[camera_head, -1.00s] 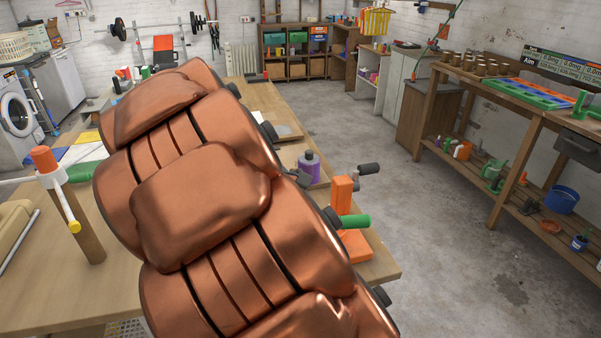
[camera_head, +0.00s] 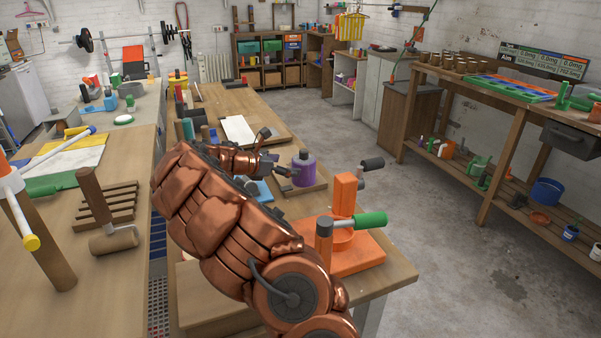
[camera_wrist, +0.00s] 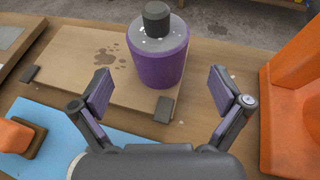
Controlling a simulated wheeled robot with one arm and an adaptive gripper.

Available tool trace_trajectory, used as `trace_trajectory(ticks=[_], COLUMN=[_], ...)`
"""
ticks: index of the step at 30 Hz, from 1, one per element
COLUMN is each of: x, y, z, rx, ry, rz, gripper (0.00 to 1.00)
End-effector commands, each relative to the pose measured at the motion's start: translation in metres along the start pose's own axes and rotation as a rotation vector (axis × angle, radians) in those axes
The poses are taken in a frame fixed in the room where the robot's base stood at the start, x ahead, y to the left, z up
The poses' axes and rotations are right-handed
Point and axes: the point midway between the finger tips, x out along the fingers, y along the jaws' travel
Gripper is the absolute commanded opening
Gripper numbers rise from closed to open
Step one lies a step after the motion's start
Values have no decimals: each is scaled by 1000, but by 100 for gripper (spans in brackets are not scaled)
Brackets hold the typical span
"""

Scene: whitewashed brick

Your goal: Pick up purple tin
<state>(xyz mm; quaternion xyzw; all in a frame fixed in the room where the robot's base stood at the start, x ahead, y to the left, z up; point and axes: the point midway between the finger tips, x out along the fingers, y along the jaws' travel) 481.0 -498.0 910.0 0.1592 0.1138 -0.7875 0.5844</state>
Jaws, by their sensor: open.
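The purple tin (camera_head: 303,169) stands upright on a wooden board on the right workbench in the head view. It has a grey top and a dark cap. In the wrist view the purple tin (camera_wrist: 158,62) stands just beyond the fingertips, roughly centred between them. My gripper (camera_wrist: 166,90) is open and empty, with one finger to each side of the space in front of the tin. In the head view my gripper (camera_head: 287,172) is small, partly hidden by the arm, and just left of the tin.
An orange clamp-like tool (camera_head: 345,205) with a green handle stands close on the right; its orange side (camera_wrist: 292,100) shows in the wrist view. A blue sheet (camera_wrist: 85,150) and an orange block (camera_wrist: 16,136) lie at left. The wooden board (camera_wrist: 70,60) is stained.

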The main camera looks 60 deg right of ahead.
Motion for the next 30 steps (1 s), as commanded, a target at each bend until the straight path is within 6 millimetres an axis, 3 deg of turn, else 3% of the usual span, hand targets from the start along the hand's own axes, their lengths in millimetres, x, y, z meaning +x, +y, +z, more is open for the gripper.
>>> trace_trajectory(ticks=[14, 24, 30], x=[32, 69, 79], y=[2, 0, 1], z=[1, 6, 6], rx=[-9, -9, -8], ry=[-1, -2, -1], rz=[2, -1, 1], gripper=[100, 100, 100])
